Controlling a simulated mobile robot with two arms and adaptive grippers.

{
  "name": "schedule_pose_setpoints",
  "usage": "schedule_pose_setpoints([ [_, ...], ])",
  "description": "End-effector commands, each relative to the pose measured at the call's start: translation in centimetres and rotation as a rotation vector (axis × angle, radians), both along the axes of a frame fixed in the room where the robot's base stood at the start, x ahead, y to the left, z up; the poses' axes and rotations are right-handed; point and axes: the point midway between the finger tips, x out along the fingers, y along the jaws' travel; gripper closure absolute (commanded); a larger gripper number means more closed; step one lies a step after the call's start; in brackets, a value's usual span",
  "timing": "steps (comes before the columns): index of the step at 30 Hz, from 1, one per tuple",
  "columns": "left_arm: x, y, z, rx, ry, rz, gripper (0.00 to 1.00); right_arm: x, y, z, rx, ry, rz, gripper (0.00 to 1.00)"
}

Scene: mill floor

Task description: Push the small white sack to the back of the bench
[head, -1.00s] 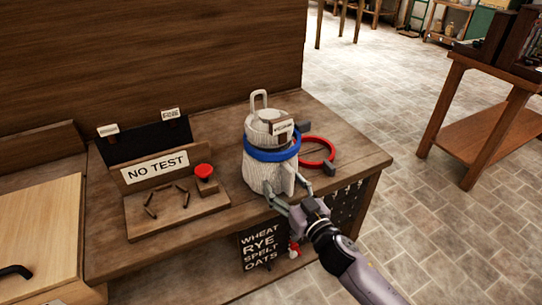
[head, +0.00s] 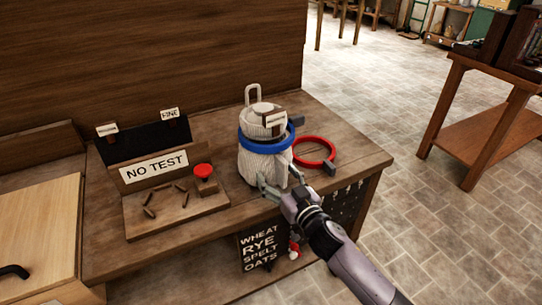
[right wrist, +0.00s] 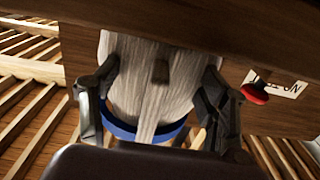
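The small white sack (head: 262,165) stands on the wooden bench (head: 225,207), a little tilted, with a loop at its top and a small label near it. A blue ring (head: 266,144) goes around its middle. My right gripper (head: 281,184) is at the sack's near lower side. In the right wrist view the fingers of this gripper (right wrist: 158,95) are spread wide, one on each side of the pale sack (right wrist: 150,85); they look close to or touching its sides. My left gripper is not in view.
A red ring (head: 332,159) lies on the bench right of the sack. To the left is a wooden stand with a "NO TEST" sign (head: 154,167) and a red button (head: 203,171). A brown wall (head: 150,60) rises behind the bench. A grain board (head: 262,248) is below.

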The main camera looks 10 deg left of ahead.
Motion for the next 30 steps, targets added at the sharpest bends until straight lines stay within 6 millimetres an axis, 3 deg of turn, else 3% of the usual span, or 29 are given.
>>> schedule_pose_setpoints([
  [14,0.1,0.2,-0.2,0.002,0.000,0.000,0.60,0.3,0.3,0.0,0.001,-0.001,0.001,0.33],
  [30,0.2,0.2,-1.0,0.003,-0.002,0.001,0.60,2.0,1.5,0.0,0.001,-0.001,0.001,0.33],
])
